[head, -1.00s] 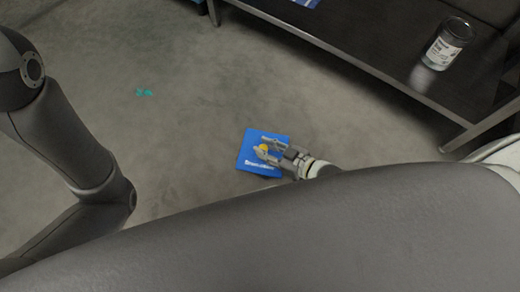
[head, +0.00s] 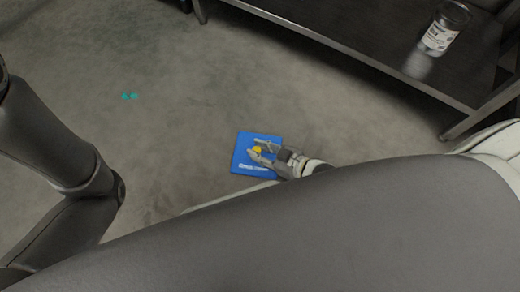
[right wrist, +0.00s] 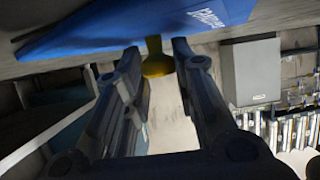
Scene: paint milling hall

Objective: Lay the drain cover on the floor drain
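The drain cover is a flat blue square (head: 243,153) with white lettering and a yellow knob (head: 257,150). It is near the middle of the head view. My right gripper (head: 256,151) is shut on the knob. In the right wrist view the two fingertips (right wrist: 158,50) stand on either side of the yellow knob (right wrist: 156,66), and the blue cover (right wrist: 110,30) spans the top. My left gripper is out of view; only that arm shows at the left. I see no floor drain in these frames.
A dark metal bench (head: 390,60) with a labelled can (head: 445,28) on it stands at the upper right. Small teal marks (head: 130,97) lie on the concrete floor. The floor at upper left and middle is open. My right arm hides the lower part of the head view.

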